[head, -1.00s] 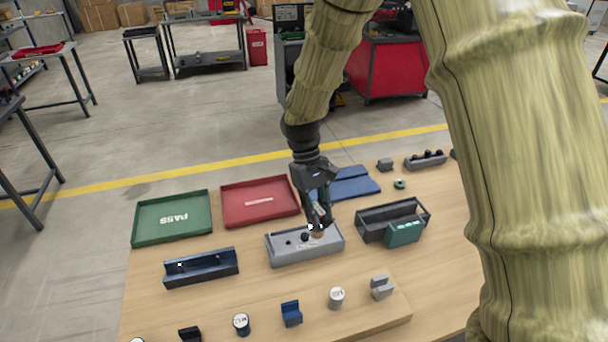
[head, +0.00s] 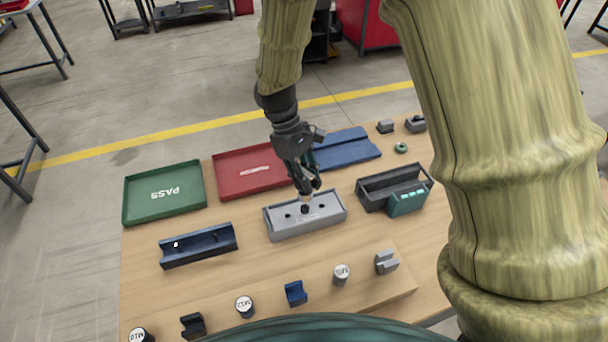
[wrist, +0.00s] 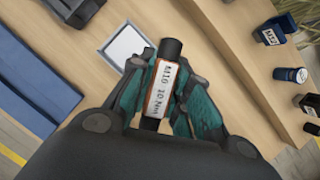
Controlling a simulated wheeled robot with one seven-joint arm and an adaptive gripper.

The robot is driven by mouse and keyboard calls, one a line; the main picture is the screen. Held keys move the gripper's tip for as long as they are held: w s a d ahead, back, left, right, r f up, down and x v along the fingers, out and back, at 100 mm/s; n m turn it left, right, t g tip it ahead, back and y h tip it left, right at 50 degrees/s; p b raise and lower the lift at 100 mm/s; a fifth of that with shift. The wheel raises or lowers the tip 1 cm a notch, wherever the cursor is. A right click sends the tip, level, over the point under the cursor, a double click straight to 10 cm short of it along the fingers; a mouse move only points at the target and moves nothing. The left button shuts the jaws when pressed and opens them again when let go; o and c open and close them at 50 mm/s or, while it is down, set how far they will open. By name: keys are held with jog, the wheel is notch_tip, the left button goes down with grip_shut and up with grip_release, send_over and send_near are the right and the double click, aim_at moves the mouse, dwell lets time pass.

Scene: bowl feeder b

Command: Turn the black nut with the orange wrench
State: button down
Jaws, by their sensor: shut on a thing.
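My gripper (head: 307,190) is shut on the orange wrench (wrist: 158,88), which fills the space between the fingers (wrist: 160,78) in the wrist view. The wrench has orange edges, a white label reading M10 10 Nm and black ends. In the head view it hangs down over the middle of the grey block (head: 327,217). A black piece (head: 305,209) shows at its lower end; I cannot tell whether this is the wrench's end or the black nut. Contact with the block cannot be made out.
A dark blue channel (head: 180,259) lies left of the block, and a dark open box (head: 372,203) with a teal front lies right. Green (head: 128,204), red (head: 219,182) and blue (head: 345,150) trays lie behind. Several labelled cylinders and small holders line the front.

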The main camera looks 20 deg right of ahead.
aim_at(306, 194)
jog(key=shift+s+f+b, duration=0.15)
jog(key=shift+f+b, duration=0.15)
jog(key=shift+f, duration=0.15)
jog(key=shift+f+b, duration=0.4)
jog(key=shift+f, duration=1.3)
jog(key=shift+p, duration=0.65)
jog(key=shift+f+b, duration=0.3)
jog(key=shift+f, duration=0.75)
dwell(0.8)
jog(key=shift+r+m, duration=0.1)
jog(key=shift+m, duration=0.2)
jog(key=shift+m+y+p, duration=0.4)
jog(key=shift+m+p, duration=0.15)
jog(key=shift+m, duration=0.35)
jog(key=shift+n+h+p, duration=0.3)
jog(key=shift+n+p, duration=0.4)
jog(key=shift+n, duration=0.2)
